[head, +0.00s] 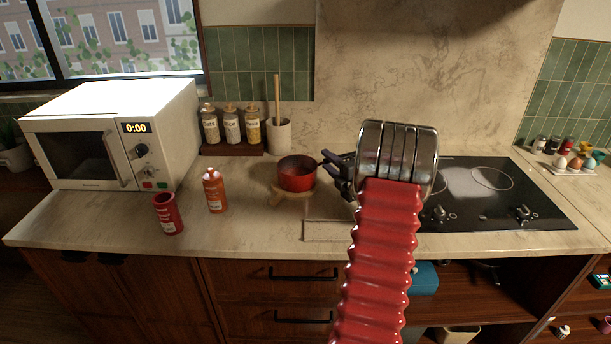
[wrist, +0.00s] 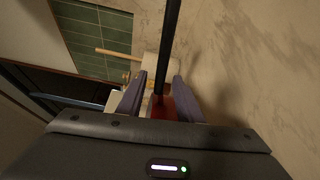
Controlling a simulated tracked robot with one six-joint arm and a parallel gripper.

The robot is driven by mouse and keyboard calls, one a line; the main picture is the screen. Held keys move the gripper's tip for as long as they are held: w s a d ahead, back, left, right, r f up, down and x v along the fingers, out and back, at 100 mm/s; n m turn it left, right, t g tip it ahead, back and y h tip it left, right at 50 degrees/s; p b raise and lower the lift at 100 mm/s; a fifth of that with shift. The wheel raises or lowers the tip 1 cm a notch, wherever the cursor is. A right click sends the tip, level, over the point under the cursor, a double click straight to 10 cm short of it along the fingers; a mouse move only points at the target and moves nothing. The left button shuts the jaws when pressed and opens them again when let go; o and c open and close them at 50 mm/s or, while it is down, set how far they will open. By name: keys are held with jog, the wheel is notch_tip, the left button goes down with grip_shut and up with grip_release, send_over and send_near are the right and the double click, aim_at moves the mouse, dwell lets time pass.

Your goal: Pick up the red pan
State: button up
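In the wrist view, my gripper's two fingers (wrist: 160,98) are apart. The dark handle (wrist: 170,50) runs between them with gaps on both sides. Part of the red pan (wrist: 184,105) shows beyond the fingers. My arm hides part of the counter and stove.
A red can (head: 168,214) and an orange-red bottle (head: 214,192) stand left of the pan. Behind are a spice rack (head: 231,149) with jars and a utensil crock (head: 279,135). The microwave (head: 115,135) is at left, the black cooktop (head: 500,190) at right.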

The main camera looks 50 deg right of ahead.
jog(key=shift+w+d, duration=0.2)
jog(key=shift+w, duration=0.35)
grip_shut()
jog(key=shift+f, duration=0.1)
dwell(1.2)
